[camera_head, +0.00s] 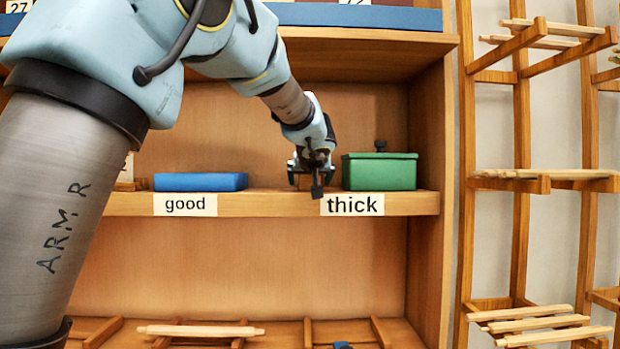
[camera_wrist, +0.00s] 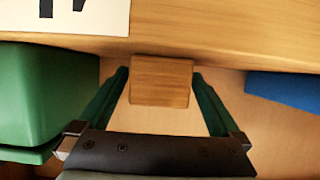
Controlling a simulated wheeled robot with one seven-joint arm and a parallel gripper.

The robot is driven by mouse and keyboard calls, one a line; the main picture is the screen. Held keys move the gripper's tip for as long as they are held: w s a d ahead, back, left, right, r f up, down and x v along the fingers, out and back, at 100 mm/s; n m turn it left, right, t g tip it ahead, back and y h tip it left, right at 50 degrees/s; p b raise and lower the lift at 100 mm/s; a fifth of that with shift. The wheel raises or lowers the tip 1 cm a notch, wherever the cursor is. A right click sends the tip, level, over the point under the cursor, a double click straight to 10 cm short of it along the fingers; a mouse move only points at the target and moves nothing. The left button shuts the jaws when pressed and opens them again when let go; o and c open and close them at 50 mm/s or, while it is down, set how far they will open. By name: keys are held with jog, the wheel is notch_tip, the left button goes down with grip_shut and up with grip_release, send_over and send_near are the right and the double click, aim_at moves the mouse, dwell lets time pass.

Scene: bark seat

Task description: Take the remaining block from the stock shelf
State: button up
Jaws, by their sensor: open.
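A small wooden block (camera_wrist: 161,82) sits at the edge of the shelf (camera_head: 265,203), between the fingertips of my gripper in the wrist view. My gripper (camera_wrist: 160,76) is open, with one green finger on each side of the block; narrow gaps seem to show between fingers and block. In the head view my gripper (camera_head: 312,172) is at the shelf between the blue tray and the green box. The block cannot be made out there, behind my gripper.
A green box (camera_head: 379,172) stands close right of my gripper, above the label "thick" (camera_head: 352,205). A blue tray (camera_head: 201,182) lies to the left above the label "good" (camera_head: 185,204). A wooden rack (camera_head: 525,180) with pegs stands at the far right.

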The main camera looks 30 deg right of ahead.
jog(key=shift+c, duration=0.2)
jog(key=c, duration=1.3)
